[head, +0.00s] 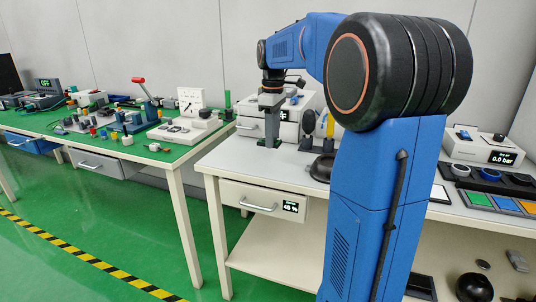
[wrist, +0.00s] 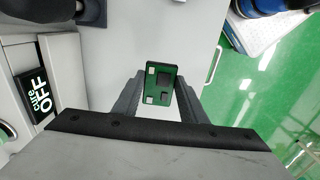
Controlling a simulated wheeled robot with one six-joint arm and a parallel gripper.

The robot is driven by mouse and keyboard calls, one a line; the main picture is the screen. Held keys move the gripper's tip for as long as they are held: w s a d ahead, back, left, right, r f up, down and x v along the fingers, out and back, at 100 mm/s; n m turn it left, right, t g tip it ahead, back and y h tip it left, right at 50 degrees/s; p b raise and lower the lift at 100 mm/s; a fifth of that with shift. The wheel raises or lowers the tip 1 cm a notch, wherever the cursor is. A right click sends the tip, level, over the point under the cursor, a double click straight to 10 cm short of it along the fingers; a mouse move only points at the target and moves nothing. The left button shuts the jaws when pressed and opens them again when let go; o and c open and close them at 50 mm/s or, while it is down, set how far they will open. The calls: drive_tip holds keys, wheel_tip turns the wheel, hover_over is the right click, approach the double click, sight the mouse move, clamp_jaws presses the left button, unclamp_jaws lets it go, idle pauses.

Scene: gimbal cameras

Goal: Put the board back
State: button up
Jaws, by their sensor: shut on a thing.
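The board (wrist: 163,68) is a small green plate with dark and pale parts, seen in the wrist view between my fingers. My gripper (wrist: 159,92) is shut on it, one finger on each side. In the head view my gripper (head: 272,138) points down above the left part of the white table (head: 240,163), in front of a white drawer unit (head: 248,127). A place that matches the board is not clear in either view.
A panel reading "cue OFF" (wrist: 33,93) is at the left in the wrist view. A drawer (head: 250,197) with a handle is under the table's front edge. My arm hides the table's middle. A green-topped bench (head: 165,155) with several devices stands at left.

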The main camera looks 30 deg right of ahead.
sight(273, 161)
drive_tip(key=shift+f, duration=3)
drive_tip(key=shift+f, duration=0.1)
drive_tip(key=o, duration=1.1)
wheel_tip(273, 161, up, 12)
drive_tip(key=shift+r, duration=0.1)
drive_tip(key=s+a+f+m+t, duration=0.1)
drive_tip(key=s+a+f+m, duration=0.1)
drive_tip(key=s+a+f, duration=0.3)
drive_tip(key=s+a+f+m+t, duration=0.2)
drive_tip(key=s+a+f, duration=0.4)
drive_tip(key=s, duration=0.8)
drive_tip(key=s+a+f+m+t, duration=0.1)
drive_tip(key=s+a+f+m, duration=0.2)
drive_tip(key=s+a+f, duration=0.2)
drive_tip(key=shift+s+a+f+m+t, duration=0.1)
drive_tip(key=shift+s+f+t, duration=0.05)
drive_tip(key=shift+s+f, duration=0.65)
drive_tip(key=shift+s+a+f+m+t, duration=0.1)
drive_tip(key=shift+s+f, duration=0.35)
drive_tip(key=shift+s, duration=0.55)
drive_tip(key=shift+s+a+f+m+t, duration=0.1)
drive_tip(key=shift+s+f+t, duration=0.05)
drive_tip(key=shift+s+f, duration=0.65)
